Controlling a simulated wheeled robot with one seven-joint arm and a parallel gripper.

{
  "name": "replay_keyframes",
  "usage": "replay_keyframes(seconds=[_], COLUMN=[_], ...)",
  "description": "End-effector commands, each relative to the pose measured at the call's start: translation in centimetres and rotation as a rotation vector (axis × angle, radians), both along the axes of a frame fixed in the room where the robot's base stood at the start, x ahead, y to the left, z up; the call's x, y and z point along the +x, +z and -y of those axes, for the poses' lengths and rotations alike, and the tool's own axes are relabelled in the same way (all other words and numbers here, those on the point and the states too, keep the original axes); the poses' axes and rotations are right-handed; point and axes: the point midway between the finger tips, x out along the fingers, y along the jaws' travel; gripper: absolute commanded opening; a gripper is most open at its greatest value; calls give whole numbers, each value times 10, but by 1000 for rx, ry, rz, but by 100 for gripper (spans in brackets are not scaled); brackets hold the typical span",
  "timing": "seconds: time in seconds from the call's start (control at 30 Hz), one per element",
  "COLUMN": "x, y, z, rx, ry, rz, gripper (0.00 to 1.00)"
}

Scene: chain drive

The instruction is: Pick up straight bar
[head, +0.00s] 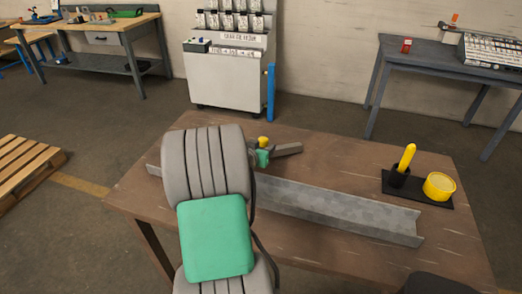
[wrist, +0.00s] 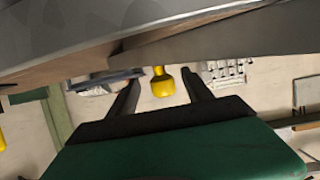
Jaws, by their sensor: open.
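The one long, straight piece on the brown table is a grey metal profile with a channel-like section (head: 335,209). I take it for the straight bar. It lies across the table, its middle-left part hidden behind my arm. In the wrist view a large grey metal surface (wrist: 60,30) fills the top. My gripper (wrist: 162,78) is open, with two dark fingers apart. A yellow knob-like piece (wrist: 162,84) shows between them; I cannot tell its depth. In the head view my arm hides most of my gripper.
A black tray (head: 428,202) at the table's right holds a black cup (head: 398,178) with a yellow stick and a yellow ring-shaped container (head: 439,186). A dark grey piece (head: 286,150) shows beside my arm. Behind stand a cabinet (head: 225,80) and a dark side table (head: 425,62).

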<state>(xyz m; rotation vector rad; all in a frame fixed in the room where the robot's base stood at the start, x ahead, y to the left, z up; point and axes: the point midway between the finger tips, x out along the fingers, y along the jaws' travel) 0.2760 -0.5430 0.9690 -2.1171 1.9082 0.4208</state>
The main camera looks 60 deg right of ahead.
Motion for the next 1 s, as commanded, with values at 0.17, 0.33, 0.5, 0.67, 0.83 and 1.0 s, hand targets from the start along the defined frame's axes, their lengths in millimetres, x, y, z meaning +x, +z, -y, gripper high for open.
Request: replay_keyframes(seconds=[0.17, 0.33, 0.5, 0.67, 0.83, 1.0], x=[3, 5, 6, 6, 6, 5], y=[-7, -7, -7, -7, -7, -7], z=[18, 18, 18, 17, 17, 17], rx=[0, 0, 0, 0, 0, 1], ry=[2, 5, 6, 6, 6, 6], rz=[1, 1, 0, 0, 0, 0], gripper=[59, 59, 47, 33, 20, 6])
